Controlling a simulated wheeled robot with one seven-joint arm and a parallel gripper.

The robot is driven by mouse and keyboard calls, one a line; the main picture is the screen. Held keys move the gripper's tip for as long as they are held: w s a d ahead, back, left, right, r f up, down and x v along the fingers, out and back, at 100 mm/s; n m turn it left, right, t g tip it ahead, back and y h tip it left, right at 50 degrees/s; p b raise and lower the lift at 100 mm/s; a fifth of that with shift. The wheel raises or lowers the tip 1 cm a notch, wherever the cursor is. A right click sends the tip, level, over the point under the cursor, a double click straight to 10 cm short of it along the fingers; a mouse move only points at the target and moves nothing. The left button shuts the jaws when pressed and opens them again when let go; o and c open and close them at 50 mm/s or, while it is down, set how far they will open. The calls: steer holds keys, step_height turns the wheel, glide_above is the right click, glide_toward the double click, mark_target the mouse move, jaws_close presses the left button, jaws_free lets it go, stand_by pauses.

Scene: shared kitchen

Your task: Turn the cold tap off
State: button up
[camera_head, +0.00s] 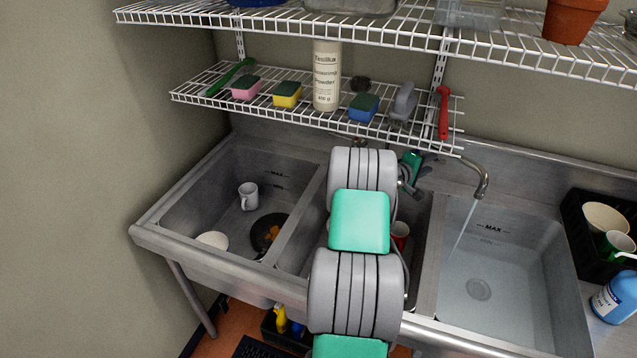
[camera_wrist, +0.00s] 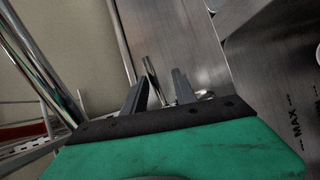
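The chrome tap spout (camera_head: 482,180) arches over the right basin, and a thin stream of water (camera_head: 462,228) runs from it. My gripper (camera_head: 425,166) is at the back of the sink, left of the spout and mostly behind my arm. In the wrist view my gripper (camera_wrist: 160,88) is open, its two dark fingers apart. A slim metal rod (camera_wrist: 151,75) shows between the fingers or just beyond them; I cannot tell whether they touch it. Small metal fittings (camera_wrist: 205,94) show by the right finger. The cold tap's handle cannot be made out clearly.
A wire shelf (camera_head: 205,91) with sponges, a powder bottle (camera_head: 326,75) and a red-handled brush (camera_head: 443,112) hangs low above the gripper. The right basin (camera_head: 535,240) holds water. The left basin holds a mug (camera_head: 248,195) and dishes. A black crate (camera_head: 580,228) stands right.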

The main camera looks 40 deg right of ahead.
steer(key=w+a+m+t+y+b, duration=0.1)
steer(key=w+a, duration=0.5)
steer(key=a, duration=0.8)
steer(key=w+a+t+y+b, duration=0.3)
steer(key=w+a+y+b, duration=0.1)
steer(key=a, duration=1)
steer(key=shift+w+f+m+t+y, duration=0.15)
steer(key=shift+w+m+t+y, duration=0.35)
steer(key=shift+w, duration=0.65)
